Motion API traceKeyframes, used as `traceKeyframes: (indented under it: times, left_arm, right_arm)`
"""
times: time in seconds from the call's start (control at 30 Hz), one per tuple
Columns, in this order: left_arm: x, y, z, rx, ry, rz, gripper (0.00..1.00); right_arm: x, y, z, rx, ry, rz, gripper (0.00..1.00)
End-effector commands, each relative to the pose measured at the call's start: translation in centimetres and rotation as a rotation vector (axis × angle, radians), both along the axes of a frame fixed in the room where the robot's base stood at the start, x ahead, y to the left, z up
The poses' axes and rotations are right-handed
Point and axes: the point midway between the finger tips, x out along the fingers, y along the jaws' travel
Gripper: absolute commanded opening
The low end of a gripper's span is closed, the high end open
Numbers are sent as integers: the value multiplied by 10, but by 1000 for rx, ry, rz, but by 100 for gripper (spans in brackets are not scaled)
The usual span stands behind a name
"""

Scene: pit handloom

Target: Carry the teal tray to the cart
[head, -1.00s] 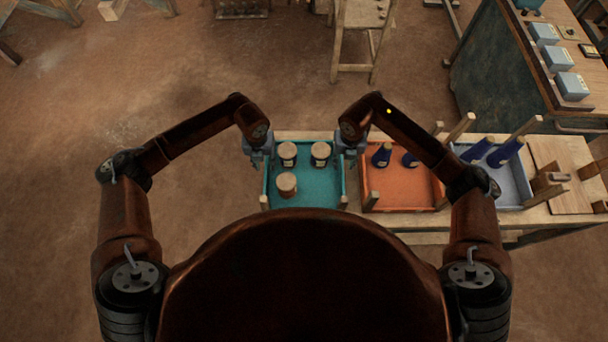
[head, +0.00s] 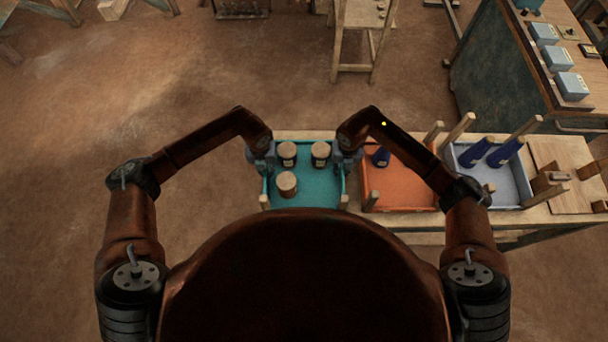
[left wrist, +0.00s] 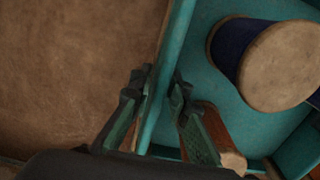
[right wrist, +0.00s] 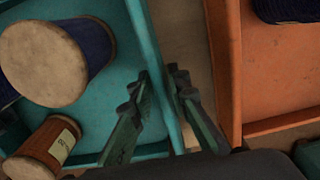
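The teal tray (head: 310,198) stands on the bench and holds two navy spools with tan tops, at the left (head: 287,154) and right (head: 320,153), and a brown spool (head: 287,184). My left gripper (left wrist: 160,85) straddles the tray's left wall, which also shows in the left wrist view (left wrist: 178,35). Its fingertips close on both faces of the wall. My right gripper (right wrist: 160,78) straddles the right wall, also seen in the right wrist view (right wrist: 143,30), with its fingertips against both faces. Both finger pairs look shut on the walls.
An orange tray (head: 400,190) stands close to the right of the teal tray, with a narrow gap between. A pale blue tray (head: 510,190) lies further right on the bench (head: 425,219). A dark cabinet (head: 505,75) and a wooden stool (head: 363,15) stand behind. Open floor lies left.

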Motion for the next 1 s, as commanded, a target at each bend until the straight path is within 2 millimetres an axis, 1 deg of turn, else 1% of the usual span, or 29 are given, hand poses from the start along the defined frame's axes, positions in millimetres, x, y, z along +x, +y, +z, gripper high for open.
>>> traceKeyframes:
  times: [0.03, 0.2, 1.0]
  left_arm:
    - [0, 0, 0, 0, 0, 0, 11]
    - [0, 0, 0, 0, 0, 0, 0]
    - [1, 0, 2, -1, -2, 0, 0]
  right_arm:
    - [0, 0, 0, 0, 0, 0, 11]
    - [0, 0, 0, 0, 0, 0, 0]
    - [1, 0, 2, 1, -2, 0, 0]
